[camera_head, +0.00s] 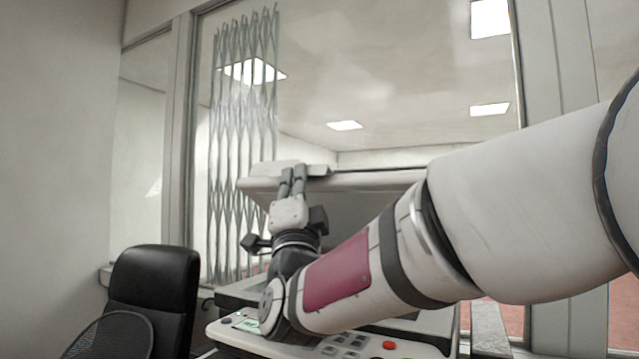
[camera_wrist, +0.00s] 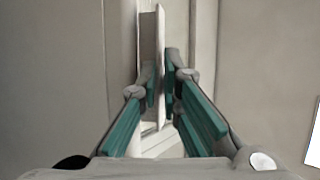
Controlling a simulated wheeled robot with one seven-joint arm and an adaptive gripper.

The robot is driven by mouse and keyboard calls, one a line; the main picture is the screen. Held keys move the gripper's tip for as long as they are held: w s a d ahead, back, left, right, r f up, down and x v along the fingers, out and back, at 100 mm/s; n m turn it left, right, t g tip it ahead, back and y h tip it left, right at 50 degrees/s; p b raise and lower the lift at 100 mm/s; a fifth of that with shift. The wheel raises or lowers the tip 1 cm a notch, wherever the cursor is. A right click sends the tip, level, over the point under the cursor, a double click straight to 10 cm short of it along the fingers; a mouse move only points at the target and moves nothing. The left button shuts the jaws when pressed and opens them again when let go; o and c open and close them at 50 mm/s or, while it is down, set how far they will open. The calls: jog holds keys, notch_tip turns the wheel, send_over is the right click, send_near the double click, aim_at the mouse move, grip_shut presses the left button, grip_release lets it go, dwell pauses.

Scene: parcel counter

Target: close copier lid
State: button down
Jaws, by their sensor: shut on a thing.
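The copier (camera_head: 235,335) stands low in front of me, with a button panel on its front. Its lid (camera_head: 375,182) is raised and tilted above the body. My gripper (camera_head: 292,178) is at the lid's front left edge, with its fingers reaching up to it. In the wrist view the lid's thin edge (camera_wrist: 160,70) stands between the two teal-padded fingers of my gripper (camera_wrist: 160,95), which are shut on it. My arm hides much of the copier's middle and right side.
A black office chair (camera_head: 155,285) stands at the left, close to the copier. A folding metal lattice gate (camera_head: 240,130) and window frames are behind. A red button (camera_head: 389,345) is on the copier's panel under my arm.

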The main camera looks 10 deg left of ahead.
jog(key=shift+w+d+f+h, duration=0.15)
jog(key=shift+f+h, duration=0.15)
jog(key=shift+f, duration=0.4)
jog(key=c, duration=2.1)
grip_release()
jog(key=shift+w+f, duration=0.1)
jog(key=v, duration=1.2)
jog(key=shift+r, duration=0.3)
